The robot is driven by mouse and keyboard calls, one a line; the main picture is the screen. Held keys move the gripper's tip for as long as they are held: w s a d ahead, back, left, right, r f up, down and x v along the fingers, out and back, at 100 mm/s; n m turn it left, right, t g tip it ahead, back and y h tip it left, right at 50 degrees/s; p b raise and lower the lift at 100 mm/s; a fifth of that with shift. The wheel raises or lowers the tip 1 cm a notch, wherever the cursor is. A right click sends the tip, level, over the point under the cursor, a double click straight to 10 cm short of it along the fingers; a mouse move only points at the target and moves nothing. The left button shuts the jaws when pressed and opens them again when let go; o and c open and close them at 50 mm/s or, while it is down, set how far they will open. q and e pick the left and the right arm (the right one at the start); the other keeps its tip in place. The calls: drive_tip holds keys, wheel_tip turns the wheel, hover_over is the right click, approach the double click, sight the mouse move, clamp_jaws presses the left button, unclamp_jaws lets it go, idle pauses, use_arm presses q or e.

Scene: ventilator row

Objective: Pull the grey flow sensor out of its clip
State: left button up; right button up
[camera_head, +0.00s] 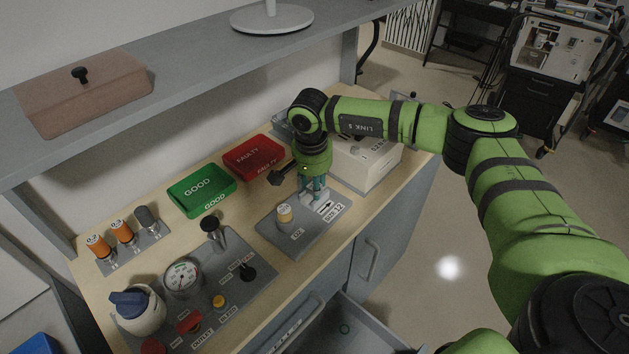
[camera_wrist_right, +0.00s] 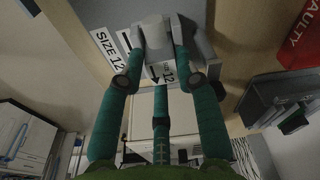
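The grey flow sensor (camera_wrist_right: 155,37) is a pale grey body in a darker grey clip on a plate, with a "SIZE 12" label and arrow. In the head view the plate (camera_head: 276,238) is at the counter's front, and my gripper partly hides the sensor. My right gripper (camera_head: 316,197) points down over it. In the right wrist view the teal fingertips of my right gripper (camera_wrist_right: 160,62) flank the sensor closely, one on each side. I cannot tell whether they press on it. My left gripper is not in view.
A green GOOD tray (camera_head: 170,193) and a red FAULTY tray (camera_head: 229,164) lie behind. A capped O2 fitting (camera_head: 285,213) stands on the same plate. A white box (camera_head: 372,165) is close right. Below the counter is an open drawer (camera_head: 372,325). A shelf (camera_head: 215,55) overhangs the back.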

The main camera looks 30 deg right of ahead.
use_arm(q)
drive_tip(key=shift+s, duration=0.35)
use_arm(e)
drive_tip(key=shift+w+r, duration=0.1)
drive_tip(key=shift+w, duration=0.05)
drive_tip(key=shift+r, duration=0.15)
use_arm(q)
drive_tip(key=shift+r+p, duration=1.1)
use_arm(e)
drive_tip(key=shift+r, duration=1.9)
